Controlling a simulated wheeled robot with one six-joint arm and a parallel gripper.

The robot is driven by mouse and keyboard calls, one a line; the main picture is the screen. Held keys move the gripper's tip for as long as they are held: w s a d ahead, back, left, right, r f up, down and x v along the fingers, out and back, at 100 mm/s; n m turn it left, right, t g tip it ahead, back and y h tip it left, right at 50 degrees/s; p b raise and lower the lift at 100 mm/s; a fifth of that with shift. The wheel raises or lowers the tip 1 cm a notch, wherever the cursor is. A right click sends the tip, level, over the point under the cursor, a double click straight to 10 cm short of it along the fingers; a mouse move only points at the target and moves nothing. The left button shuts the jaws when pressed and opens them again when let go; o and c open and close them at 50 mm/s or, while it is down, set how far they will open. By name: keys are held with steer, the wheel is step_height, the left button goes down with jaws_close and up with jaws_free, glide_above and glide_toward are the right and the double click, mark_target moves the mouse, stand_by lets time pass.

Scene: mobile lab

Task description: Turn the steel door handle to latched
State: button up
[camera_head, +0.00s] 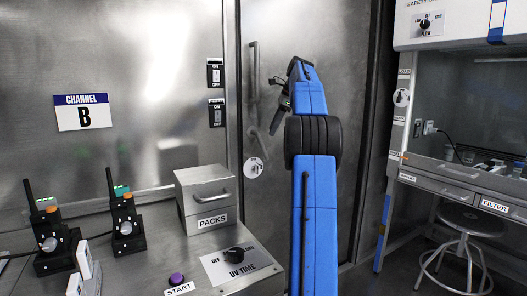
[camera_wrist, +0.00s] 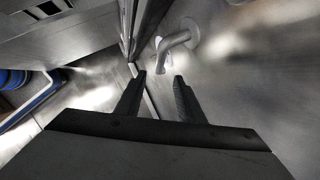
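The steel door (camera_head: 340,100) is shut in its frame. In the wrist view, a bent steel door handle (camera_wrist: 174,42) stands out from a round plate on a metal surface, just beyond the fingertips. In the head view, a slim vertical steel handle (camera_head: 254,72) shows on the door, left of my gripper. I cannot tell whether both views show the same handle. My gripper (camera_head: 276,106) is in front of the door. In the wrist view my gripper (camera_wrist: 160,76) has its two fingers apart with nothing between them. They look clear of the bent handle.
A steel bench (camera_head: 150,255) with a PACKS box (camera_head: 206,196), a UV TIME knob (camera_head: 234,253) and two handheld radios is at left. A fume cabinet (camera_head: 470,100) and round stool (camera_head: 468,220) are at right. A white round label (camera_head: 253,168) is on the door.

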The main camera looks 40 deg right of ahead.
mark_target(264, 149)
steer(key=x, duration=1.2)
jaws_close()
